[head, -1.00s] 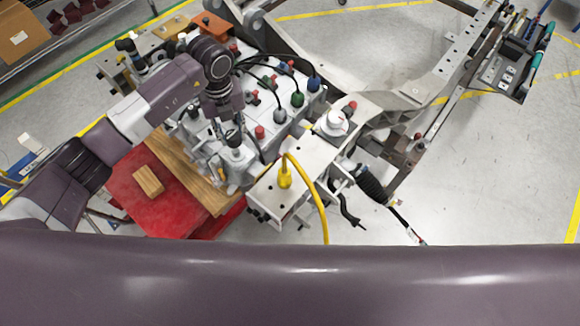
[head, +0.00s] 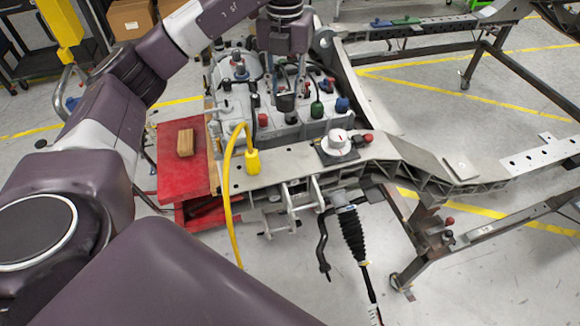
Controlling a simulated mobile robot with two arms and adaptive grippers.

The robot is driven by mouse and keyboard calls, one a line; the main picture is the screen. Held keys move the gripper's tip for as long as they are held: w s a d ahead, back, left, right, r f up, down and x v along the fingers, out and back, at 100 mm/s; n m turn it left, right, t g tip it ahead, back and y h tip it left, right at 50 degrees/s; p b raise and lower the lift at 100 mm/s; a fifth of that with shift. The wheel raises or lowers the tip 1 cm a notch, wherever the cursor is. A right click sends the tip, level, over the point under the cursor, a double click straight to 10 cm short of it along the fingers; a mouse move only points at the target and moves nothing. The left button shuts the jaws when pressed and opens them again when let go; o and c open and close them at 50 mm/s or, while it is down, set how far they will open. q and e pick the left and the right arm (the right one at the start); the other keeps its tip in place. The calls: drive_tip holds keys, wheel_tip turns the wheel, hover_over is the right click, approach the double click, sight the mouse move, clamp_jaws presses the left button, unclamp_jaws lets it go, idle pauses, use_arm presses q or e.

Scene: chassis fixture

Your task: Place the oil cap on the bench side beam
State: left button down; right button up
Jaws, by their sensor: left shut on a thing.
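My left gripper (head: 285,90) points down over the grey block assembly, at the upper middle of the head view. It is shut on a small dark round piece, which I take to be the oil cap (head: 285,103). The fingers partly hide it, and its height above the block is hard to tell. The light grey side beam (head: 280,173) runs along the front of the block, below and nearer than the gripper. The right gripper is out of view.
A yellow hose plug (head: 252,161) and a white round knob (head: 338,141) stand on the beam. A bare stretch lies between them. Red, green and blue caps crowd the block. A red stand (head: 183,170) with a wooden block (head: 185,142) is at left.

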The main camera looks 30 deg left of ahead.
use_arm(q)
hover_over(285, 161)
wheel_tip(285, 161, down, 8)
wheel_tip(285, 161, down, 6)
drive_tip(key=shift+f, duration=0.2)
drive_tip(key=shift+f+p, duration=0.35)
drive_tip(key=shift+f, duration=0.35)
wheel_tip(285, 161, down, 3)
drive_tip(key=shift+f+p, duration=0.2)
drive_tip(key=shift+p, duration=0.2)
drive_tip(key=shift+f, duration=0.45)
drive_tip(key=c, duration=1.5)
unclamp_jaws()
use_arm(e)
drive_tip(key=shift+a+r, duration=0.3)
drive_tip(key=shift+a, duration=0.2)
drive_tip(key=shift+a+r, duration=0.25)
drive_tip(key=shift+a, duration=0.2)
